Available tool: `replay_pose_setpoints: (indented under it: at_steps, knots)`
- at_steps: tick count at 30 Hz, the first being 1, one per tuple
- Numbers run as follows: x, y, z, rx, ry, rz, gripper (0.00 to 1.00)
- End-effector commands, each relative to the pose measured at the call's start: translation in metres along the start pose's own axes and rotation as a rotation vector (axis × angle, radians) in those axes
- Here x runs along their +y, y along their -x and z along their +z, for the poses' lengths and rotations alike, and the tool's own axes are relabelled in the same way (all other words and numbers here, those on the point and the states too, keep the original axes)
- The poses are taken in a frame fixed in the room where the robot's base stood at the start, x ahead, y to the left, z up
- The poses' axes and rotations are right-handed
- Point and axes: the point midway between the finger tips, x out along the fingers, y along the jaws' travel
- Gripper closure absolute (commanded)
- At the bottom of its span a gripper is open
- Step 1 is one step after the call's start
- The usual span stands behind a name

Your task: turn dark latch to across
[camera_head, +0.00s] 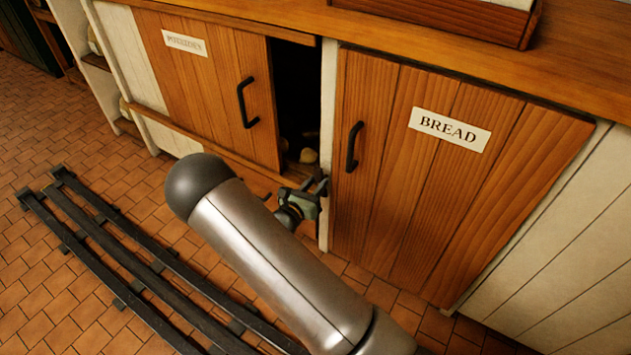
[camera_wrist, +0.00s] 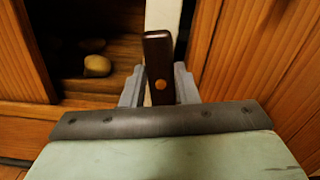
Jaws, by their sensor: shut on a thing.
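The dark latch (camera_wrist: 158,60) is a small dark brown bar with a brass-coloured pivot. It stands upright in the wrist view, in front of the white post (camera_wrist: 163,14) between the two cupboard doors. My gripper (camera_wrist: 159,88) has its fingers on both sides of the latch and is shut on it. In the head view my gripper (camera_head: 315,190) is at the lower part of the white post (camera_head: 327,120), and the latch cannot be made out there. The BREAD door (camera_head: 440,170) is right of the post and looks shut.
The left labelled door (camera_head: 215,85) leaves a dark opening beside the post. Inside lies a round, potato-like thing (camera_wrist: 97,65), also in the head view (camera_head: 308,156). Both doors have black handles; the BREAD handle (camera_head: 354,147) is near my gripper. Dark rails (camera_head: 130,265) run along the tiled floor.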

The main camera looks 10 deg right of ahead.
Motion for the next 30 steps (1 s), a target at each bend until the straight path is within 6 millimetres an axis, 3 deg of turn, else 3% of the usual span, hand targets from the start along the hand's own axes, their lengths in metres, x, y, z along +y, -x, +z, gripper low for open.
replay_pose_setpoints:
  at_steps: [30]
  knots:
    - [0.0079, 0.0011, -0.0037, 0.003, 0.949, 0.002, 0.96]
